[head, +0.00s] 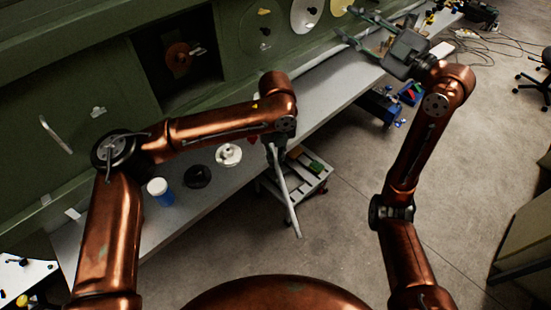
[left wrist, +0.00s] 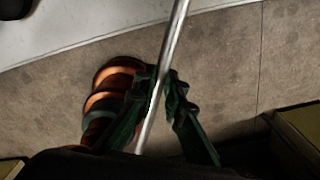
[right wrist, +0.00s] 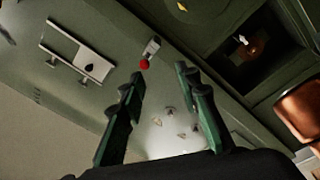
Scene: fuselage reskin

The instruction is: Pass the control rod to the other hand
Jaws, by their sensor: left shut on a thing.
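The control rod (head: 287,200) is a thin pale metal rod. In the head view it hangs steeply down from my left gripper (head: 273,148), past the bench edge. In the left wrist view the rod (left wrist: 173,45) runs between the green fingers of the left gripper (left wrist: 165,85), which is shut on it. My right gripper (head: 354,27) is far off at the upper right of the head view, its fingers apart, pointing left toward the green fuselage. In the right wrist view the right gripper (right wrist: 160,82) is open with nothing between its fingers.
A long grey bench (head: 325,92) runs along the green fuselage wall (head: 50,90). On it stand a blue-and-white jar (head: 160,191), a black disc (head: 197,176) and a white round part (head: 228,155). A small trolley (head: 312,178) stands below; open floor lies between my arms.

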